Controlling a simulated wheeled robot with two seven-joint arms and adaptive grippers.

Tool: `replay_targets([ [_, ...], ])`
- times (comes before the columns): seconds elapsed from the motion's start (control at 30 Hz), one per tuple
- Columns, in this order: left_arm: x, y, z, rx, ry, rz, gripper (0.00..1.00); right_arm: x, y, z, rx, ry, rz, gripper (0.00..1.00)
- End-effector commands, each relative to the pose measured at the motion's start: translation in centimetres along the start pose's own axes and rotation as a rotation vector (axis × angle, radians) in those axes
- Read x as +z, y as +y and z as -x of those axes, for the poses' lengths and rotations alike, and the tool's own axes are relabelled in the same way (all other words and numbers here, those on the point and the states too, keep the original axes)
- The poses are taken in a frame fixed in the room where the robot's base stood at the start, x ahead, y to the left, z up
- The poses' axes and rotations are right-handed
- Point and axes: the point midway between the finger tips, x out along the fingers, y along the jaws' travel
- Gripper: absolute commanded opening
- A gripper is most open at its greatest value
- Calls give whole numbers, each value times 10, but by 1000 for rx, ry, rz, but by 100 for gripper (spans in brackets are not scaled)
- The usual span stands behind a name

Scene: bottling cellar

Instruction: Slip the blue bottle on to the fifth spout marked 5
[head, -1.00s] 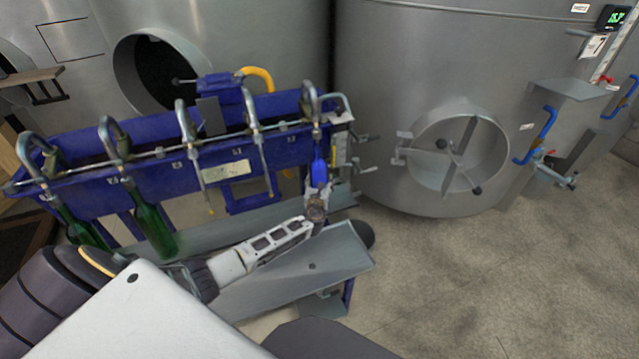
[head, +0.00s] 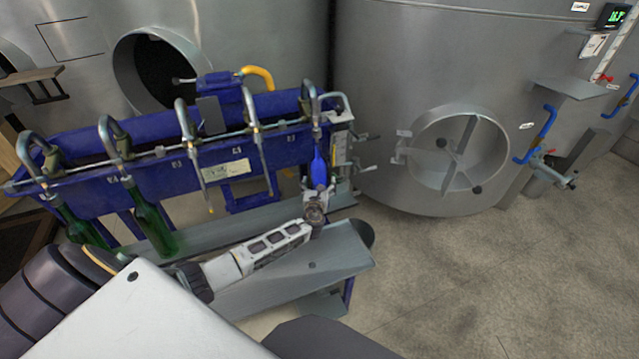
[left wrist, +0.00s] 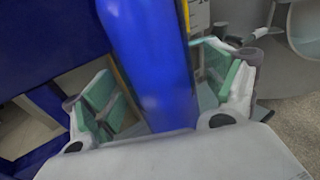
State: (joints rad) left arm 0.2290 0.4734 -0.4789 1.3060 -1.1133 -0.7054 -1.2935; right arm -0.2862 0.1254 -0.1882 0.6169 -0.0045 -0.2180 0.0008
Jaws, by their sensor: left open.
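The blue bottle (head: 319,170) hangs upright at the rightmost spout (head: 310,98) of the blue filling rack, its neck up at that spout. The spout's number is hidden or too small to read. My left gripper (head: 318,198) is just below and in front of the bottle. In the left wrist view the bottle (left wrist: 150,60) stands between the two green-padded fingers, which are spread with gaps on both sides, so the gripper (left wrist: 158,100) is open. My right gripper is not in view.
Two green bottles (head: 152,222) hang on the left spouts of the rack (head: 150,165). The two spouts between are empty. A grey metal shelf (head: 330,255) runs below. A large steel tank (head: 400,60) stands behind; open floor (head: 480,270) lies at right.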

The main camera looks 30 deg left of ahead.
Motion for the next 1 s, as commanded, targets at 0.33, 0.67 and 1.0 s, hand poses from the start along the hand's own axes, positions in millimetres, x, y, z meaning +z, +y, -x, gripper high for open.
replay_targets([
  [0.33, 0, 0, 26, -1, -1, 0, 86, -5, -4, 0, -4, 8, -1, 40],
  [0.67, 0, 0, 51, 0, -1, 1, 86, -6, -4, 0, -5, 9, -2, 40],
  [1.0, 1, 0, 63, -1, -1, 1, 86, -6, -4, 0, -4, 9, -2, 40],
])
